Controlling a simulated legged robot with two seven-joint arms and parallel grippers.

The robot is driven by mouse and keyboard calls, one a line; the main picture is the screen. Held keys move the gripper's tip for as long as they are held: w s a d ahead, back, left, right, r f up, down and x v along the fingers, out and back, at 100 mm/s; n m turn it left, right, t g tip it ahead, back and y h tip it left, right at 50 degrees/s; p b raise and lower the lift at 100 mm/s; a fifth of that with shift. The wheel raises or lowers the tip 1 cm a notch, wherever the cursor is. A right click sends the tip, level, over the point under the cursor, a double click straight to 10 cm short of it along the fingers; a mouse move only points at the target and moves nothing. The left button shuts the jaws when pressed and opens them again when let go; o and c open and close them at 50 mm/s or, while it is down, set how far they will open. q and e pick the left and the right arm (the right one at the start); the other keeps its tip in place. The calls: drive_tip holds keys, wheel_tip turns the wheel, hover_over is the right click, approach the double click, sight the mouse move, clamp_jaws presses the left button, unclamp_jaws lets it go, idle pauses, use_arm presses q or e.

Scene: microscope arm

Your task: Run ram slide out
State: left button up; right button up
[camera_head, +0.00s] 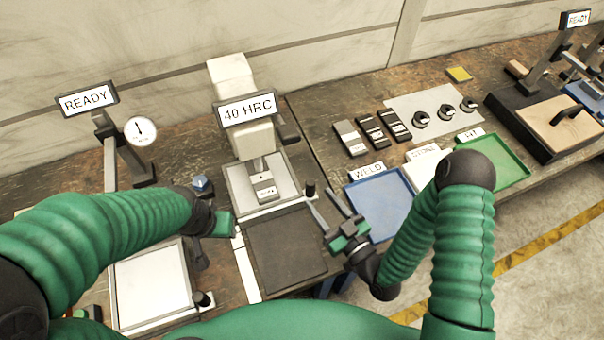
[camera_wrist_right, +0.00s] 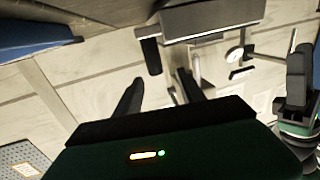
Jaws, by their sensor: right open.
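The hardness tester (camera_head: 232,82) with the "40 HRC" sign (camera_head: 247,111) stands at the centre of the head view. Under its head, a small grey block (camera_head: 264,188) sits on a pale slide plate (camera_head: 236,184). A black knob (camera_head: 310,187) stands at the plate's right front corner. My right gripper (camera_head: 329,203) is open and empty, just right of and nearer than that knob. Its spread fingers also show in the right wrist view (camera_wrist_right: 160,90). My left gripper (camera_head: 222,224) is left of the dark mat; its fingers cannot be made out.
A dark mat (camera_head: 285,247) lies in front of the tester. A blue tray (camera_head: 378,205) and a green tray (camera_head: 507,163) are to the right. A dial gauge stand (camera_head: 140,131) with a "READY" sign (camera_head: 87,99) and a white plate (camera_head: 150,285) are left.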

sight(308, 179)
drive_tip(key=x, duration=0.5)
drive_tip(key=d+p+x, duration=0.1)
drive_tip(key=x, duration=0.2)
drive_tip(key=shift+w+a, duration=0.1)
drive_tip(key=shift+w, duration=0.45)
drive_tip(key=shift+w+a, duration=0.25)
drive_tip(key=shift+w, duration=0.05)
drive_tip(key=shift+a, duration=0.5)
drive_tip(key=shift+d, duration=0.3)
drive_tip(key=c, duration=0.9)
clamp_jaws()
drive_tip(key=shift+a, duration=0.1)
